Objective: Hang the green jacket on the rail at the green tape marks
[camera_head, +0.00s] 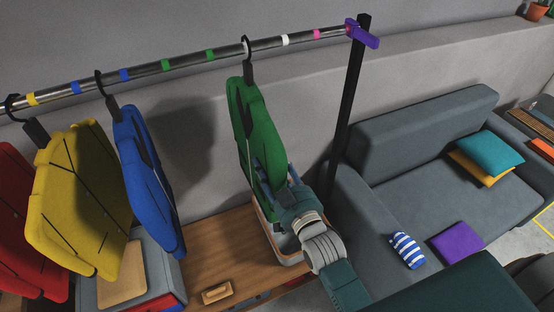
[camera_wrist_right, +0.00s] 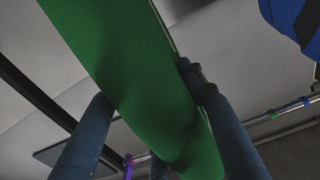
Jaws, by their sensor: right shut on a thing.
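The green jacket (camera_head: 254,125) hangs from a dark hanger whose hook is at the rail (camera_head: 140,72), also seen in the right wrist view (camera_wrist_right: 140,80). The hook is between the right green tape mark (camera_head: 210,55) and the white mark, to the right of both green marks; the other green mark (camera_head: 168,64) is further left. I cannot tell whether the hook bears on the rail. My right gripper (camera_head: 284,182) is shut on the jacket's lower right edge, its blue-grey fingers on both sides of the green panel in the wrist view. My left gripper is out of view.
A blue jacket (camera_head: 148,175), a yellow jacket (camera_head: 75,205) and a red jacket (camera_head: 18,235) hang further left. A black post with a purple bracket (camera_head: 362,35) ends the rail. A wooden bench (camera_head: 215,255) with a grey bin is below; a grey sofa (camera_head: 410,190) stands right.

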